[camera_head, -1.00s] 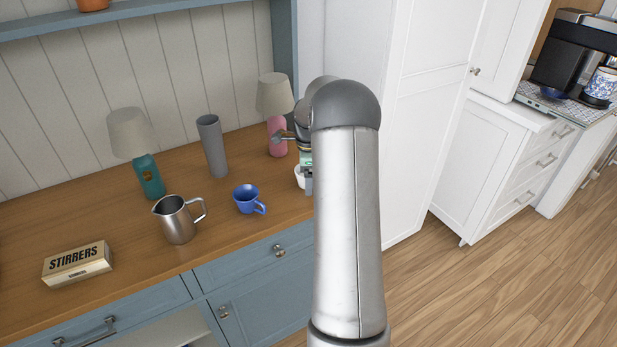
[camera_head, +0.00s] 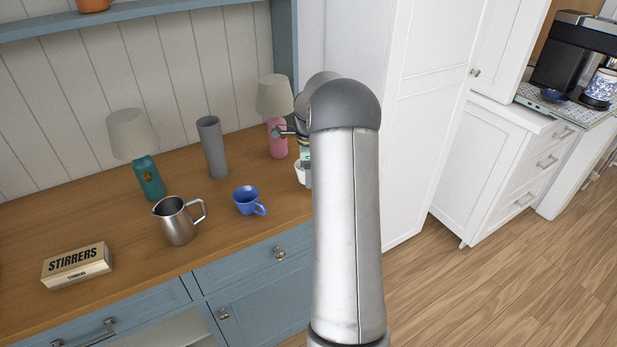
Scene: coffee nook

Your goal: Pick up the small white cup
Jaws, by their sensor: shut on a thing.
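The small white cup (camera_head: 301,174) is at the right end of the wooden counter, mostly hidden behind my arm; only its left part shows. My gripper (camera_head: 307,166) is at the cup, its fingers largely hidden by my arm. It is shut on the cup. I cannot tell whether the cup touches the counter.
A blue cup (camera_head: 249,200) and a steel pitcher (camera_head: 178,220) stand left of the white cup. Behind are a pink lamp (camera_head: 277,138), a grey tumbler (camera_head: 212,147) and a teal lamp (camera_head: 149,178). A stirrers box (camera_head: 76,265) lies at front left. A tall white cabinet (camera_head: 425,110) stands close on the right.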

